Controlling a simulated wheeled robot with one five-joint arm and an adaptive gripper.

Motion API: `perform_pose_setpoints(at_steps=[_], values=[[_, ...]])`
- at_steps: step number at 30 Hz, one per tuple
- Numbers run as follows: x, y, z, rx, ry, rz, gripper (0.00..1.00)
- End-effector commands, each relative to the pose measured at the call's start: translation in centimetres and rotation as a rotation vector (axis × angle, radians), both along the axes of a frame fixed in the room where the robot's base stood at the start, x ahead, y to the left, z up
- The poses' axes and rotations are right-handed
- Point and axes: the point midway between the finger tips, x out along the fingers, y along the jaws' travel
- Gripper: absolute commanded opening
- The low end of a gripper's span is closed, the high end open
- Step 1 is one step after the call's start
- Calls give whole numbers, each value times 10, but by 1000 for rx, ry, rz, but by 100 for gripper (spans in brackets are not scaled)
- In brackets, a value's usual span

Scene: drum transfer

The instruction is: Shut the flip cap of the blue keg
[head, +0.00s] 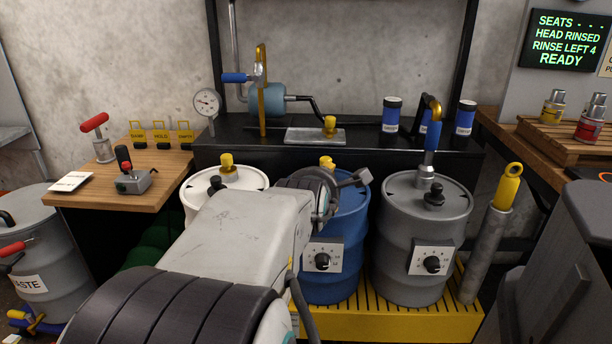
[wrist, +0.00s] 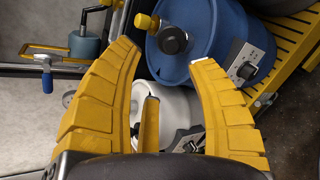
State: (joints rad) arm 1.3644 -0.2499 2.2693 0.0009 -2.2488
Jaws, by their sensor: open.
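The blue keg (head: 349,220) stands in the middle of the yellow grated platform, partly hidden by my arm. Its yellow cap (head: 327,162) shows just above my wrist in the head view. In the wrist view the blue keg (wrist: 228,30) is at the top. There its yellow cap (wrist: 146,22) sticks out to the left beside a black knob (wrist: 173,41); I cannot tell how far the cap is tilted. My gripper (wrist: 165,58) is open, with nothing between its yellow fingers. The cap and knob lie beyond the fingertips, apparently untouched. The fingers are hidden in the head view.
A white keg (head: 201,190) with a yellow cap stands left, and a grey keg (head: 400,255) with a blue-handled coupler stands right. A black bench (head: 360,140) with a pump and canisters runs behind. A grey post (head: 483,255) with a yellow top stands at right.

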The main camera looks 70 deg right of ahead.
Motion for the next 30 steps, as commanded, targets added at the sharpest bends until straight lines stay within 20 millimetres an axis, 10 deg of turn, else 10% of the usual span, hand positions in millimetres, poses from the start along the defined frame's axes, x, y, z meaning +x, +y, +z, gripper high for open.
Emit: perform_pose_setpoints(at_steps=[4, 18, 30], values=[[3, -11, 22, 84, 18, 2, 52], [7, -23, -1, 359, 47, -15, 52], [8, -27, -36, 491, -366, -350, 52]])
